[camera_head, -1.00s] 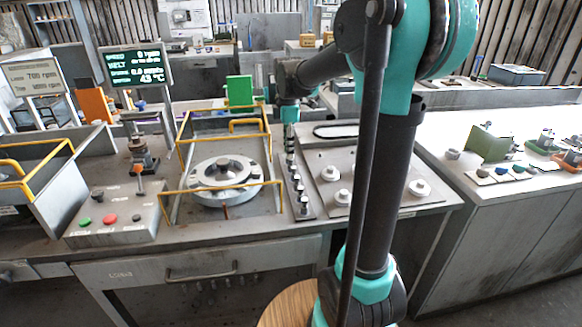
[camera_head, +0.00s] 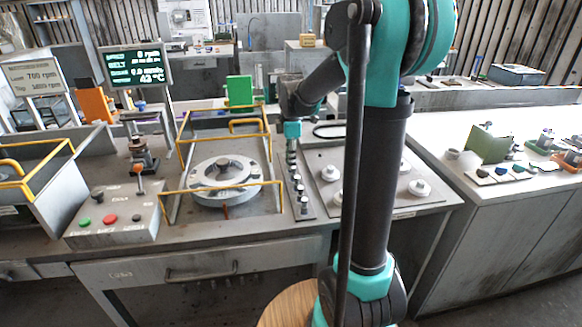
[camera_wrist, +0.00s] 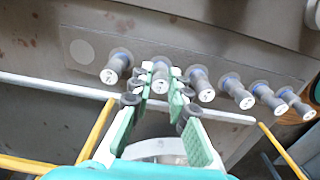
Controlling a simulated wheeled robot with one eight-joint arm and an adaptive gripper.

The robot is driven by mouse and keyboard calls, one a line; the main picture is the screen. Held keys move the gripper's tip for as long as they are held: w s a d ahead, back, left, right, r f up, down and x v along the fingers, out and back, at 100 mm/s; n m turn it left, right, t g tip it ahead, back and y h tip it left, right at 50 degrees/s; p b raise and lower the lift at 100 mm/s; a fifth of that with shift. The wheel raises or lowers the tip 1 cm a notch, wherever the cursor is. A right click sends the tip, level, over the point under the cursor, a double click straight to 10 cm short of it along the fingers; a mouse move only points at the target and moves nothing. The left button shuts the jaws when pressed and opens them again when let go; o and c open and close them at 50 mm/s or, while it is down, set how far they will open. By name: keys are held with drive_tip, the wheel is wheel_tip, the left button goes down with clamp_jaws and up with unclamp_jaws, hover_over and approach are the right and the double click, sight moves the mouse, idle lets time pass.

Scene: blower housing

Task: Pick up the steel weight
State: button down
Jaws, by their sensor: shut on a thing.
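Several small grey steel weights stand in a row on a narrow plate (camera_wrist: 258,66), with numbers on their tops. In the wrist view one weight (camera_wrist: 160,76) is between my gripper's green-padded fingers (camera_wrist: 161,88). The gripper is shut on it, and the fingers hide its sides. One weight (camera_wrist: 117,66) stands just left of the fingers, and another weight (camera_wrist: 201,86) just right. A bare round spot (camera_wrist: 82,52) shows at the plate's left end. In the head view my gripper (camera_head: 291,152) is over the far part of the weight row (camera_head: 299,191). I cannot tell whether the held weight touches the plate.
A yellow-railed frame (camera_head: 222,187) around a round grey housing (camera_head: 224,180) stands left of the row. Knobbed discs (camera_head: 331,173) sit on a panel to the right. A button box (camera_head: 113,217) is further left. The screen (camera_head: 136,66) reads 0 rpm.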

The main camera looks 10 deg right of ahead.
wheel_tip(320, 180, up, 25)
idle(1.2)
drive_tip(key=shift+a, duration=0.15)
